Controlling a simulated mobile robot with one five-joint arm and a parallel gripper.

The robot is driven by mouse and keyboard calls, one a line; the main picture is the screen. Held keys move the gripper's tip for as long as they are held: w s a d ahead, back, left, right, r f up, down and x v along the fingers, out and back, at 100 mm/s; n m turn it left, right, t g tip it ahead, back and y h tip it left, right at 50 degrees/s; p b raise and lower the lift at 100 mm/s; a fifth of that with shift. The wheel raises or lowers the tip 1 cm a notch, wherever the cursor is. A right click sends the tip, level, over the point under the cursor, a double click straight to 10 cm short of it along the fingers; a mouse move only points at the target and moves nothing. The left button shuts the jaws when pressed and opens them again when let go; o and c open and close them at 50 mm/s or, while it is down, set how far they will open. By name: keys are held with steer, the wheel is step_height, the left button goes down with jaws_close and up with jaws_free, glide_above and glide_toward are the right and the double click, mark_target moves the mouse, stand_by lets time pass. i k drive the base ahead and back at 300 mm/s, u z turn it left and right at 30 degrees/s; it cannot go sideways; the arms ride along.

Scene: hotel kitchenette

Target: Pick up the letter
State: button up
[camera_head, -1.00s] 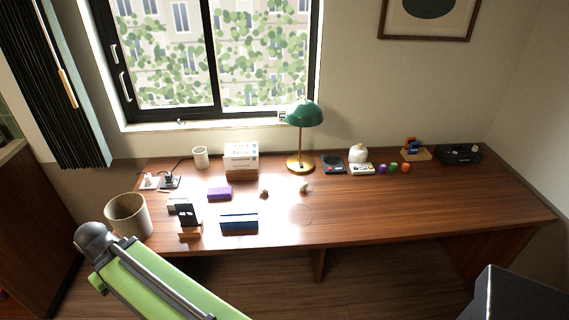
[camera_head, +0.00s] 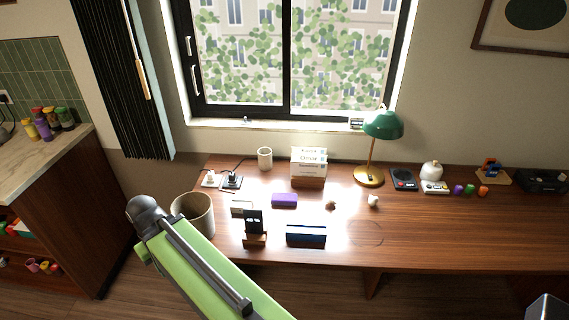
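No single letter stands out clearly on the wooden desk (camera_head: 440,235). A wooden holder (camera_head: 309,180) at the back of the desk, left of the lamp, has white cards or papers with dark print (camera_head: 308,156) standing in it; I cannot tell if one is the letter. A small pale flat item (camera_head: 240,208) lies near the desk's left end, partly hidden behind a dark stand (camera_head: 254,226). My green arm reaches up from the bottom in front of the desk.
A bin (camera_head: 193,214) stands at the desk's left end. A blue box (camera_head: 306,236), purple block (camera_head: 284,200), mug (camera_head: 265,158) and green lamp (camera_head: 383,125) are on the desk. A counter (camera_head: 40,165) with bottles is at left. The desk's front right is clear.

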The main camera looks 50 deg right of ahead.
mark_target(297, 168)
steer(key=i, duration=1.15)
steer(key=z, duration=0.1)
